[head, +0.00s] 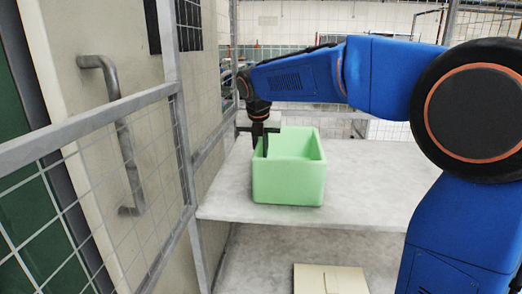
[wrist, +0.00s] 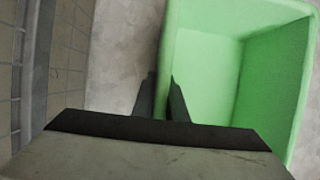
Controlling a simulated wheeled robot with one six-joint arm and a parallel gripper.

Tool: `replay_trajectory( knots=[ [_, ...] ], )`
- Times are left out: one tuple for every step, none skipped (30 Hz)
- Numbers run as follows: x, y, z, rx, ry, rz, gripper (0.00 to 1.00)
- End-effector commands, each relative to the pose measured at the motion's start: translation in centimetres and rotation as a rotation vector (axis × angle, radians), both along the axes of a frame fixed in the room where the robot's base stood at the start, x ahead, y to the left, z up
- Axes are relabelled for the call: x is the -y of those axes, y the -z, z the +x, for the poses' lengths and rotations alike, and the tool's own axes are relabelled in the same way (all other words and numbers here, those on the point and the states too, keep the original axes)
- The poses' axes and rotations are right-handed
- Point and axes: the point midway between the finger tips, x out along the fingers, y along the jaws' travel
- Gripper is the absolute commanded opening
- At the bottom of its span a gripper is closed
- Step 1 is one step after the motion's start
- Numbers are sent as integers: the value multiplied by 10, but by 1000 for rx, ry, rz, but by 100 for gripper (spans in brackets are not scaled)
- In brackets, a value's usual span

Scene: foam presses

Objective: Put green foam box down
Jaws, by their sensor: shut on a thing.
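The green foam box (head: 289,182) is open at the top and sits upright at the left part of the grey shelf top (head: 365,180). I cannot tell whether its base touches the surface. My gripper (head: 263,147) points down at the box's left wall and is shut on that wall. In the wrist view the green foam box (wrist: 215,75) fills the upper right, and the jaws of my gripper (wrist: 160,98) straddle its left wall, one finger outside and one inside. The box looks empty.
A wire mesh fence (head: 95,200) and a beige cabinet with a grey handle (head: 125,140) stand close on the left. A flat beige item (head: 330,279) lies on the lower level. The shelf top right of the box is clear.

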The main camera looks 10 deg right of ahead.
Motion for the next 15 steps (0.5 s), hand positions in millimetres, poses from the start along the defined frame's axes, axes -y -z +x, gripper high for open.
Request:
replay_trajectory(
  knots=[
    [0, 1, 0, 0, 0, 0, 17],
    [0, 1, 0, 0, 0, 0, 24],
    [0, 1, 0, 0, 0, 0, 31],
    [0, 0, 0, 0, 0, 0, 31],
    [0, 0, 0, 0, 0, 0, 31],
    [0, 0, 0, 0, 0, 0, 31],
    [0, 0, 0, 0, 0, 0, 31],
    [0, 0, 0, 0, 0, 0, 31],
    [0, 0, 0, 0, 0, 0, 31],
    [0, 0, 0, 0, 0, 0, 31],
    [0, 0, 0, 0, 0, 0, 31],
    [0, 0, 0, 0, 0, 0, 31],
    [0, -1, 0, 0, 0, 0, 31],
    [0, -3, 0, 0, 0, 0, 31],
    [-1, -5, -1, 1, 0, 1, 31]
  ],
)
